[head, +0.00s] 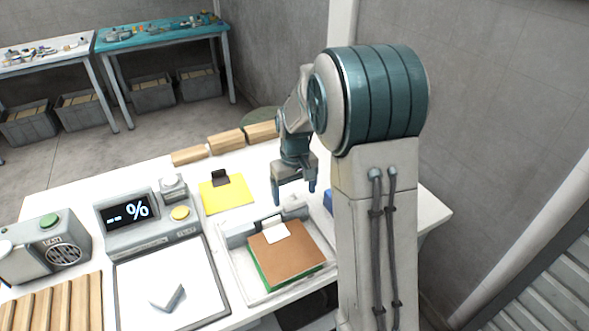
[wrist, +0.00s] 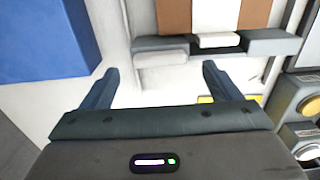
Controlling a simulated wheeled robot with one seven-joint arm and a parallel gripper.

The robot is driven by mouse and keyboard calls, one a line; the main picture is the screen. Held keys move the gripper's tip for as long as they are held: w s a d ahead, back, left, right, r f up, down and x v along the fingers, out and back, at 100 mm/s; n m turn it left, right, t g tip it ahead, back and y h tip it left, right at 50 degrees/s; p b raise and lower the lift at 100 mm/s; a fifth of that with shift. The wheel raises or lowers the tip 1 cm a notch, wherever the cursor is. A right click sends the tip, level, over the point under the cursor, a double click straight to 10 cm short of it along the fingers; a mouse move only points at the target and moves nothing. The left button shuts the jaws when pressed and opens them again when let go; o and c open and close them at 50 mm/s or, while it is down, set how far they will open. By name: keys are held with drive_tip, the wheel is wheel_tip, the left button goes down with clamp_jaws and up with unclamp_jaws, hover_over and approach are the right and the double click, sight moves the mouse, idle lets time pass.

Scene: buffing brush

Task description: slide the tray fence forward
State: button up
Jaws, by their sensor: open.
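The tray (head: 235,275) is a shallow pale tray on the white table, holding a stack with a brown top sheet (head: 290,252) and a green side. The tray fence (head: 240,233) is a grey bar along the back of the stack, with a white tab (head: 276,231) lying over the brown sheet. In the wrist view the fence (wrist: 265,46) runs across the upper part, with a paler grey block (wrist: 165,59) on its near side. My gripper (head: 294,191) is open and empty above the back of the fence. Its fingers (wrist: 160,72) point toward the pale block; contact is not visible.
A blue block (wrist: 45,40) stands beside the tray, partly hidden by my arm in the head view. A yellow pad (head: 227,195) with a dark clip lies behind left. A scale with a display (head: 130,212) stands left. Wooden blocks (head: 226,140) line the back edge.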

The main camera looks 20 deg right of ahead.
wheel_tip(320, 180, up, 11)
drive_tip(key=shift+f, duration=0.15)
idle(0.4)
drive_tip(key=s+a+m+t, duration=0.1)
drive_tip(key=s+m+t, duration=0.1)
drive_tip(key=s, duration=2)
drive_tip(key=shift+s+a+f+t, duration=0.3)
drive_tip(key=shift+a+t, duration=0.1)
drive_tip(key=shift+t, duration=0.1)
idle(0.5)
